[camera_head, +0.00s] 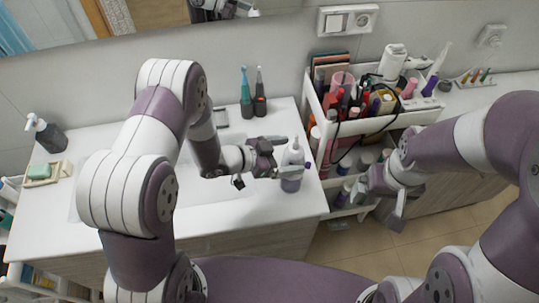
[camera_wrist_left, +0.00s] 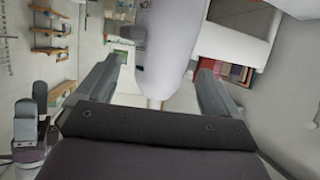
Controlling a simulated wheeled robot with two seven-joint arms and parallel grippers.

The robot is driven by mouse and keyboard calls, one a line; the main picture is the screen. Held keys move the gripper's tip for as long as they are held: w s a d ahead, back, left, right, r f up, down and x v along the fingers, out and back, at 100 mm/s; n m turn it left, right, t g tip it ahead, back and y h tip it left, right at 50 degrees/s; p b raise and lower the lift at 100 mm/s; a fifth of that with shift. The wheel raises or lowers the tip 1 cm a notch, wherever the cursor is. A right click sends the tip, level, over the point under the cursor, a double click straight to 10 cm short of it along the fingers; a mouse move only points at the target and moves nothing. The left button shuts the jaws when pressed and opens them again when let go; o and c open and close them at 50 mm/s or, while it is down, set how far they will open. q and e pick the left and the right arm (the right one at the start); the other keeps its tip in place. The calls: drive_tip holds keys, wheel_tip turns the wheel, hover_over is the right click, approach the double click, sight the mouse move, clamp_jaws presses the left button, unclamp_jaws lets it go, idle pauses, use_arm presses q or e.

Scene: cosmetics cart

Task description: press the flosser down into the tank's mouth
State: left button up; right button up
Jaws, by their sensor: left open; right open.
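The flosser (camera_head: 293,156) is a white body standing upright on the vanity top. In the left wrist view the white flosser body (camera_wrist_left: 168,50) lies between the two open fingers (camera_wrist_left: 158,88), with a visible gap on either side. My right gripper (camera_head: 390,198) is open and empty beside the cart, to the right of the tank.
A white cart (camera_head: 337,128) crowded with cosmetics stands right of the vanity top (camera_head: 245,215). Two electric toothbrushes (camera_head: 253,100) stand behind the left gripper. A soap dispenser (camera_head: 49,136) and a green soap (camera_head: 40,172) are at far left. The vanity front near the tank is clear.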

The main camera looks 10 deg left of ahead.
use_arm(q)
drive_tip(key=b+v, duration=0.1)
drive_tip(key=v, duration=0.9)
drive_tip(key=shift+b, duration=0.4)
drive_tip(key=shift+s, duration=0.1)
